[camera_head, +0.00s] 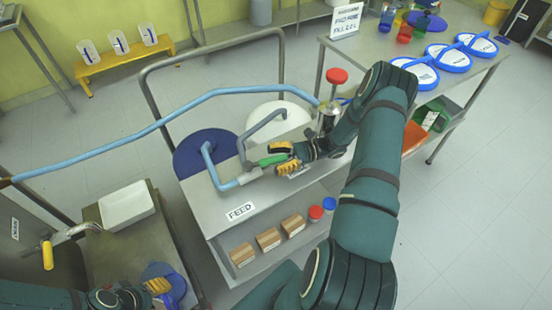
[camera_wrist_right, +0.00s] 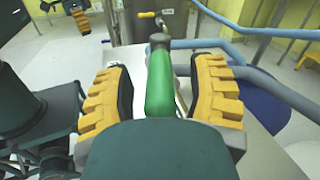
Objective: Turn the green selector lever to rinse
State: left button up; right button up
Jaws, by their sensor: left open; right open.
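The green selector lever (camera_head: 272,160) lies over the metal cart top, near the grey pipes. My right gripper (camera_head: 288,160) is at the lever's right end, fingers open. In the right wrist view the green lever (camera_wrist_right: 160,85) runs between the two yellow-padded fingers, with a visible gap on either side. The near end of the lever is hidden behind the gripper body. A "FEED" label (camera_head: 240,211) is on the cart's front edge; no rinse label is readable. My left gripper (camera_head: 158,287) is open at the lower left, away from the lever, over a blue object.
A red knob (camera_head: 337,76) stands behind my right arm. A white tray (camera_head: 126,206) is on the left table. Small boxes (camera_head: 268,239) sit on the cart's lower shelf.

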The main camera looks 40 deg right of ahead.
jog(key=shift+d+f, duration=0.1)
jog(key=shift+d, duration=0.05)
jog(key=v, duration=1.2)
